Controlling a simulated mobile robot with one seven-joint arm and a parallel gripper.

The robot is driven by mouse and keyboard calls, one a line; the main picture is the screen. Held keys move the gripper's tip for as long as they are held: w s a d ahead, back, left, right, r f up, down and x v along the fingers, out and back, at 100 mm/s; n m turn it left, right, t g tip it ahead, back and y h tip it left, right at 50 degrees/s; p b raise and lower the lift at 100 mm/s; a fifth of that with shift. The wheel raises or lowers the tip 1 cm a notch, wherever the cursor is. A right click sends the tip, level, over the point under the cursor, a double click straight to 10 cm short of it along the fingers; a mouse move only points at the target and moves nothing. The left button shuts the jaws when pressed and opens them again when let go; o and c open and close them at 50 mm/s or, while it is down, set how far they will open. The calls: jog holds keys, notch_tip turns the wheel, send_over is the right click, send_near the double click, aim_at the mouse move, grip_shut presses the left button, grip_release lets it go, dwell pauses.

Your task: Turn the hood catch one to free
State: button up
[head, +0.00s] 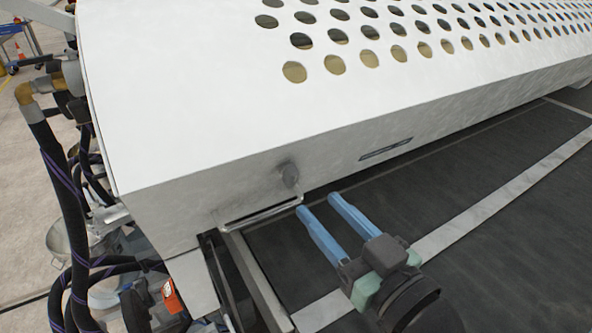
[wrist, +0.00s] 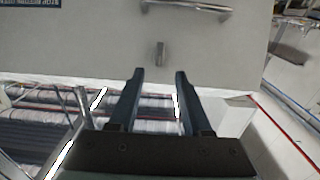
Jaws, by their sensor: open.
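The hood catch (head: 288,175) is a small grey knob on the front face of the white hood (head: 200,110). In the wrist view the catch (wrist: 160,53) is a short upright lever on the pale panel, just beyond the fingertips and roughly centred between them. My gripper (head: 316,204) has two blue fingers, parallel and apart, pointing at the hood face. It is open and empty, and it also shows in the wrist view (wrist: 159,74). The fingers look apart from the catch; the exact gap cannot be told.
A metal bar handle (head: 260,214) juts from the hood's lower edge near the fingers; it also shows in the wrist view (wrist: 187,7). A dark label (head: 386,149) sits right of the catch. Dark hoses (head: 60,190) hang at the left. The dark surface (head: 480,200) at right is clear.

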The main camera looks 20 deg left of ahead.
aim_at(295, 179)
jog(key=p+x, duration=0.2)
jog(key=x, duration=0.6)
grip_shut()
